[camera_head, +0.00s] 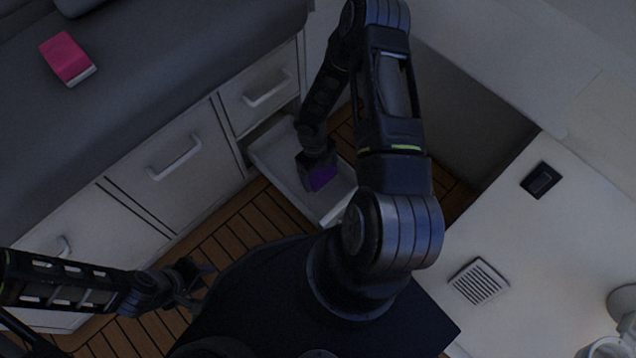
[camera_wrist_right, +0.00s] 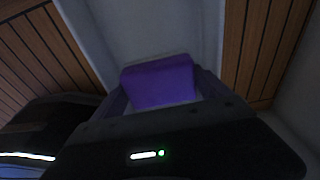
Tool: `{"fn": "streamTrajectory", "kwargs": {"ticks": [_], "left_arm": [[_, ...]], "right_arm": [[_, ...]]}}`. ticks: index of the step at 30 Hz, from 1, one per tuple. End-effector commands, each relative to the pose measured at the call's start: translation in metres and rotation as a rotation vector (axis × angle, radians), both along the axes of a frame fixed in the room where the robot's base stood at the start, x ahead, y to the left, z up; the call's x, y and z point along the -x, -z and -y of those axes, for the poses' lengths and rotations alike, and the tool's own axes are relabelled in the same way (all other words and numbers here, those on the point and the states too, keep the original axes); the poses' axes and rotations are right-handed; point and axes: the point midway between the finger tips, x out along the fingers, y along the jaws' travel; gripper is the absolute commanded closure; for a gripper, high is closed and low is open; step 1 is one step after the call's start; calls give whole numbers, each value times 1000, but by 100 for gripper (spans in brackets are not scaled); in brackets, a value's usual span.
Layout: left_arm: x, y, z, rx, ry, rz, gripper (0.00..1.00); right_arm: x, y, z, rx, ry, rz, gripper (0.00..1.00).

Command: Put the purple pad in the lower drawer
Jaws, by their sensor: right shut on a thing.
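The purple pad (camera_head: 322,178) is held in my right gripper (camera_head: 318,172), over the open lower drawer (camera_head: 275,152). In the right wrist view the purple pad (camera_wrist_right: 158,82) sits between the fingers of my right gripper (camera_wrist_right: 160,92), with the pale drawer floor (camera_wrist_right: 150,30) behind it. I cannot tell whether the pad touches the drawer floor. The lower drawer is pulled out below a shut upper drawer (camera_head: 256,90). My left gripper (camera_head: 190,283) is at the lower left above the wooden floor, apart from the drawer, with its fingers spread and empty.
A pink pad (camera_head: 67,58) lies on the grey bench cushion (camera_head: 150,70) at the upper left. Cabinet fronts with handles (camera_head: 175,157) line the left. A white counter (camera_head: 540,250) with a vent and dark switch stands at the right. Wooden floor (camera_head: 235,220) is clear between.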

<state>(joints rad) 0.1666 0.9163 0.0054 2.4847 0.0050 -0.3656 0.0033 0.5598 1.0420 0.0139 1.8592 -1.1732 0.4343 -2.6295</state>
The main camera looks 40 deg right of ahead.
Motion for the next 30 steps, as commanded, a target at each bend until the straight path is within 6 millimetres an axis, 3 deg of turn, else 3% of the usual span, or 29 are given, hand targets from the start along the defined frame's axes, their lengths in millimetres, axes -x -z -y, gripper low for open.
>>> {"fn": "streamTrajectory", "kwargs": {"ticks": [1, 4, 14, 23, 30], "left_arm": [[-1, 9, 0, 0, -2, 2, 64], [-2, 13, 0, -2, -3, 4, 64], [-2, 12, 0, -2, -3, 6, 64], [-5, 30, 0, -3, -7, 12, 64], [-5, 29, 0, -4, -7, 14, 64]], "right_arm": [[0, 14, 0, 0, 0, -1, 57], [0, 26, 0, 1, 0, 0, 57], [0, 27, 0, 1, 0, 0, 57], [0, 63, 0, 0, 1, 0, 57], [0, 64, 0, 0, 1, 1, 57]]}}
